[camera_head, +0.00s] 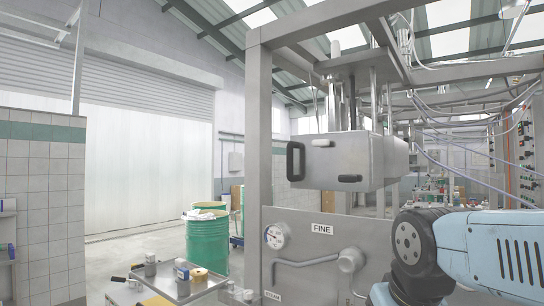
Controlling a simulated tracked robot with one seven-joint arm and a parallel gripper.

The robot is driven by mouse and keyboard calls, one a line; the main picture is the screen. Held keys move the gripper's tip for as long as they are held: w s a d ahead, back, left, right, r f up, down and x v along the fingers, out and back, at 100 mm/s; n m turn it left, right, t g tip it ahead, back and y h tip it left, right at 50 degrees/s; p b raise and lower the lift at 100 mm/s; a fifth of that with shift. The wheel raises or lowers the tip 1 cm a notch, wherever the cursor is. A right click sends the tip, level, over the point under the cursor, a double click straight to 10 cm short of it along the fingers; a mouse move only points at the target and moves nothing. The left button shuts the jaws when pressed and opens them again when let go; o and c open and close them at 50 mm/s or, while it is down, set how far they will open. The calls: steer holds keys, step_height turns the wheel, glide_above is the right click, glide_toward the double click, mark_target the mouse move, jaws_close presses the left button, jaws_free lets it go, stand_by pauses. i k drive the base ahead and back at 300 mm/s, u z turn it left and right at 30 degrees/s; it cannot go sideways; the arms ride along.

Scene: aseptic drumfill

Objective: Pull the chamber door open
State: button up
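The chamber (390,160) is a grey metal box hung inside a steel frame, right of centre. Its front face, which looks like the chamber door (333,163), appears shut. A black upright loop handle (295,161) sits at the door's left edge. My light-blue arm fills the lower right, in front of the frame. My gripper is not in view, so its place relative to the handle cannot be told.
The steel frame post (258,150) stands left of the door. A tray (178,286) with cans and a green drum (207,245) stand left. Floor before the shutter looks clear.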

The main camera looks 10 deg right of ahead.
mark_target(308, 168)
steer(key=z, duration=0.4)
steer(key=i, duration=0.15)
steer(key=u, duration=2.85)
steer(key=k, duration=0.7)
steer(key=z, duration=1.4)
steer(key=i, duration=1)
steer(key=z, duration=0.1)
